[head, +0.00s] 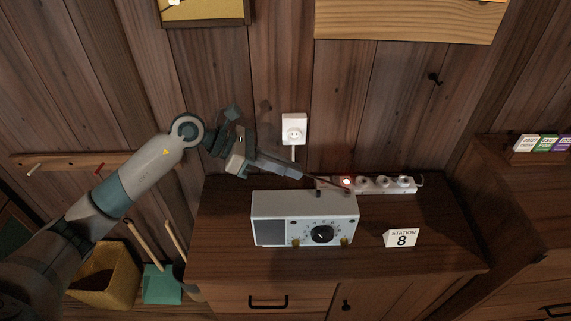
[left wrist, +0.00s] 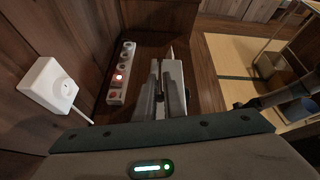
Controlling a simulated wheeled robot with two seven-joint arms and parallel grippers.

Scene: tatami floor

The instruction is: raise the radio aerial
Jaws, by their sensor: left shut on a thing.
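The radio (head: 305,217) is a pale grey box with a black dial, upright on the dark wooden cabinet. Its thin aerial (head: 322,184) runs along the top back edge, close to level. In the left wrist view the two dark fingers (left wrist: 166,92) lie close together over the radio (left wrist: 175,72), hiding most of the aerial. My right gripper is in neither view.
A white power strip (head: 371,185) with a lit red switch lies just behind the radio, close to my fingers. A wall socket (head: 293,129) is above. A "STATION 8" card (head: 402,238) stands to the right. The cabinet top (head: 450,258) is clear at the front right.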

